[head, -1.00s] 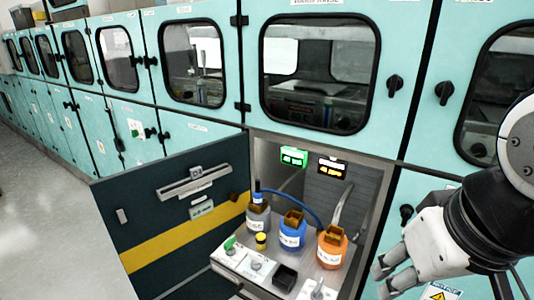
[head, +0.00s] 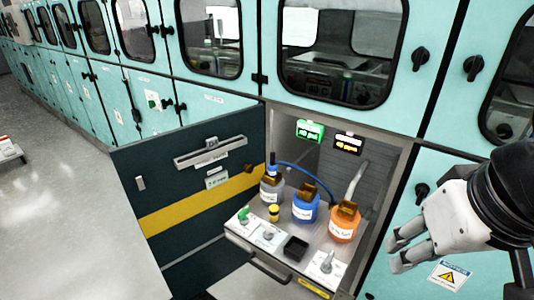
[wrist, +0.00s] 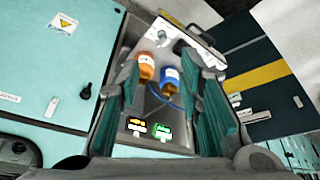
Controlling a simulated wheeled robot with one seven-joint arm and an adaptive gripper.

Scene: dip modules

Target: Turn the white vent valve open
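Small valve handles stand on the front of a pale shelf (head: 258,249) in an open cabinet bay. One is green (head: 243,215), one is whitish and low (head: 267,235), and one is whitish-grey (head: 327,263) at the right. I cannot read their labels, so I cannot tell which is the vent valve. My gripper (head: 402,252) is at the right, apart from the shelf and handles. In the wrist view my gripper (wrist: 160,75) has its fingers spread, with nothing held between them.
Grey, blue (head: 305,208) and orange (head: 343,222) bottles stand behind the handles, with a blue hose. A black square cup (head: 295,248) sits between handles. The open dark door (head: 190,200) borders the bay's left side. Green and amber displays hang behind.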

